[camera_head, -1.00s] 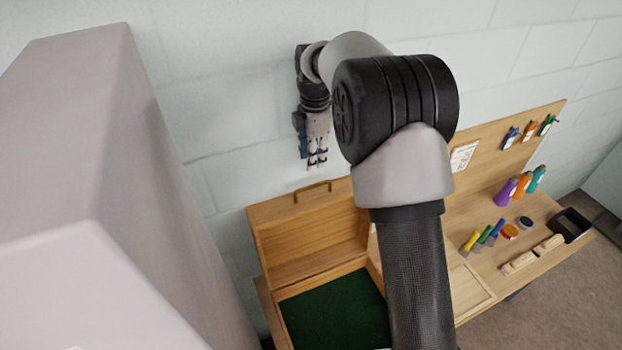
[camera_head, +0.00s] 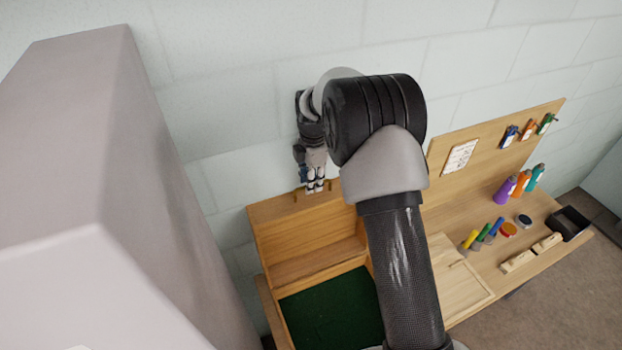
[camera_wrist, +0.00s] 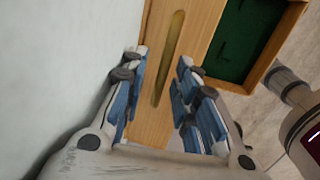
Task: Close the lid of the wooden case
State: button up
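The wooden case (camera_head: 263,302) stands at the bottom centre in the head view, its lid (camera_head: 300,238) raised against the wall side. Its dark green lining (camera_head: 335,312) shows, and also appears in the wrist view (camera_wrist: 238,38). A brass handle (camera_wrist: 170,52) sits on the lid's top edge. My gripper (camera_head: 315,188) is at that top edge, over the handle. In the wrist view, my gripper (camera_wrist: 160,85) has its fingers apart, one on each side of the handle's near end. I cannot tell whether they touch it. My arm covers part of the case's right side.
Right of the case is a workbench with a flat wooden panel (camera_head: 455,275), coloured markers (camera_head: 484,234), bottles (camera_head: 521,184), wooden blocks (camera_head: 532,252) and a black bin (camera_head: 568,222). A pale wall is close behind the lid. A large grey block (camera_head: 80,130) fills the left.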

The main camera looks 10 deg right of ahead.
grip_shut()
dwell(0.4)
jog(key=shift+b, duration=0.3)
